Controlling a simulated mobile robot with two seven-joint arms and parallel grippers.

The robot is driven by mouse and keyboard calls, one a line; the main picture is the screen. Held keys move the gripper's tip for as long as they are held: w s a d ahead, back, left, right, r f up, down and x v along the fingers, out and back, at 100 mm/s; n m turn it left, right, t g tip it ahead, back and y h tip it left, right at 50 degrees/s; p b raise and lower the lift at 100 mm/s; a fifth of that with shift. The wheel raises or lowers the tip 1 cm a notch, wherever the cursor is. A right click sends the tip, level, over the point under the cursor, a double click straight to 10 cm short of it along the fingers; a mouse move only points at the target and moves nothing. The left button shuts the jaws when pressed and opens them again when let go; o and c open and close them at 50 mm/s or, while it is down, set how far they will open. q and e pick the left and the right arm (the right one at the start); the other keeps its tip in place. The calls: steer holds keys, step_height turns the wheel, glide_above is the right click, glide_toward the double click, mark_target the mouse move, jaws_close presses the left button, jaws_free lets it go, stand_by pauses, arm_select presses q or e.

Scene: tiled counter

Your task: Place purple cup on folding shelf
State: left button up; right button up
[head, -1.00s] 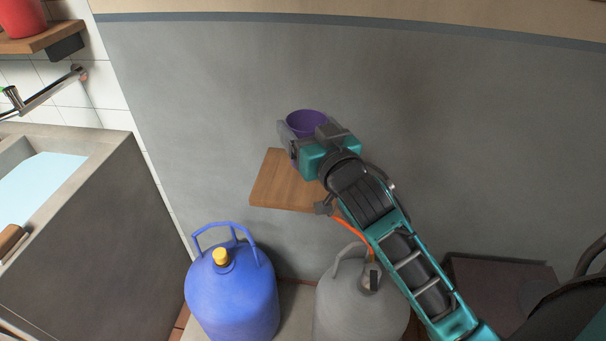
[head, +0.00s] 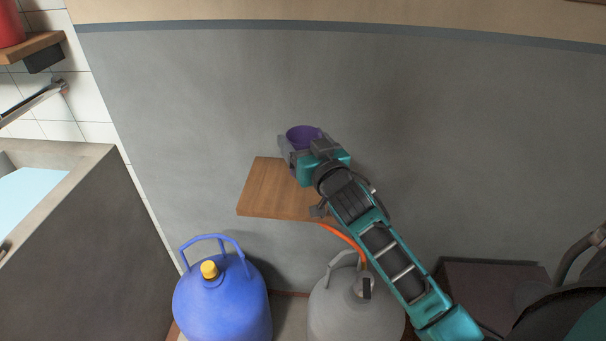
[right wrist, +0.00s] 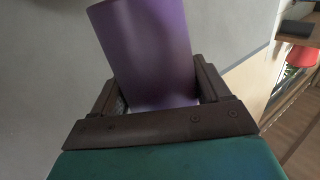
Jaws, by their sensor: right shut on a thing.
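The purple cup (head: 303,136) is in my right gripper (head: 298,148) in the head view, close to the grey wall. In the right wrist view the purple cup (right wrist: 147,50) stands between the two dark fingers of my right gripper (right wrist: 160,95), which are shut on it. The folding shelf (head: 268,190) is a brown wooden board on the grey wall. The cup appears over the shelf's back right part; I cannot tell whether it touches the board. My right forearm and gripper hide the shelf's right side. My left gripper is not in view.
A blue gas bottle (head: 222,300) with a yellow cap stands below the shelf. A grey gas bottle (head: 335,312) with an orange hose (head: 345,238) stands to its right. A sink counter (head: 75,215) is at the left. The shelf's left part is bare.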

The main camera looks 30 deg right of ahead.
steer(key=shift+f+b, duration=0.7)
steer(key=shift+f, duration=2.9)
steer(key=shift+f, duration=0.15)
steer(key=o, duration=1.1)
